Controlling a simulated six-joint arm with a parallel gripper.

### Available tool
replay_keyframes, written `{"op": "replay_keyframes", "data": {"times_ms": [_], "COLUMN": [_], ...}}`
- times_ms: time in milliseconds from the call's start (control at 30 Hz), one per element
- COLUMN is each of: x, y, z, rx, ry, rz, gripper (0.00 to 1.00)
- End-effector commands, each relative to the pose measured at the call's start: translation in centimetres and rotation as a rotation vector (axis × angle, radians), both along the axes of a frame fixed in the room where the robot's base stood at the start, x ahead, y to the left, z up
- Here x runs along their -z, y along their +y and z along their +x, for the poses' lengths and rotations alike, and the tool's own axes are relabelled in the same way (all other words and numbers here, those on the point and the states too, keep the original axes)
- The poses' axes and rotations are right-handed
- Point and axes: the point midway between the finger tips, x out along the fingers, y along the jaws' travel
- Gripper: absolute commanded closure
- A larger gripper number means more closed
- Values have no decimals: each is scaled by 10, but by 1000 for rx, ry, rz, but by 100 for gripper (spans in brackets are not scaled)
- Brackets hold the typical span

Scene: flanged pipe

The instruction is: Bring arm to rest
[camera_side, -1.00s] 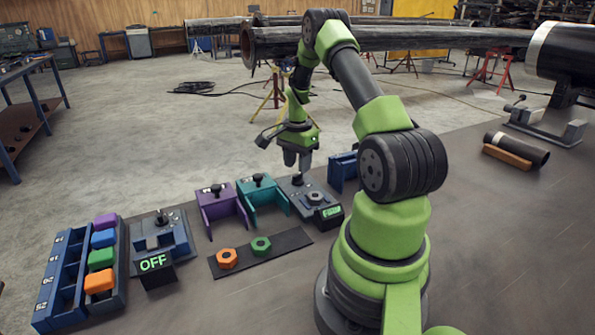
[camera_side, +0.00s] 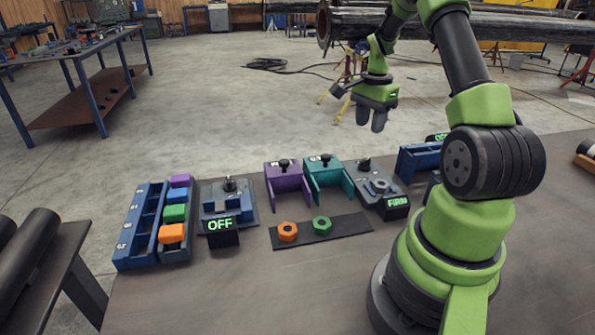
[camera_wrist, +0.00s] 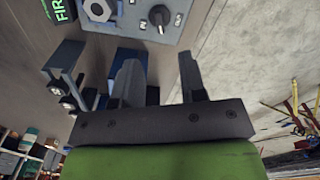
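My green and dark grey gripper (camera_side: 371,120) hangs fingers-down in the side view, above and behind the panel with a black knob (camera_side: 364,163). In the wrist view my gripper (camera_wrist: 158,78) has its two fingers apart with nothing between them. That panel holds a grey hex nut (camera_side: 380,185) and has a display reading FIRM (camera_side: 397,201). The black knob also shows in the wrist view (camera_wrist: 160,15), beyond the fingers and clear of them.
Purple (camera_side: 286,183) and teal (camera_side: 328,181) brackets stand left of the panel. Orange (camera_side: 288,231) and green (camera_side: 322,225) nuts lie on a dark strip (camera_side: 305,238). Further left are an OFF display (camera_side: 220,225) and a blue rack (camera_side: 137,229) beside coloured blocks. A blue bracket (camera_side: 418,160) stands right.

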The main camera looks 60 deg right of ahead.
Motion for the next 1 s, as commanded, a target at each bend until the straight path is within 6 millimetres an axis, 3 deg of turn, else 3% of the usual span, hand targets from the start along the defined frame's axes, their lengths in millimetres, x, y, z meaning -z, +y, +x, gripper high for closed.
{"op": "replay_keyframes", "data": {"times_ms": [167, 300, 433, 567, 700, 833, 1000], "x": [-42, -94, -133, -162, -179, -184, -181], "y": [34, 92, 152, 209, 261, 296, 320], "z": [24, 42, 42, 26, -4, -35, -64], "rx": [-161, -405, -641, -873, -1119, -1319, -1490], "ry": [-56, -139, -221, -310, -414, -507, -594], "rz": [-45, -104, -156, -210, -266, -312, -354], "gripper": [62, 62, 62, 62, 62, 62, 62]}}
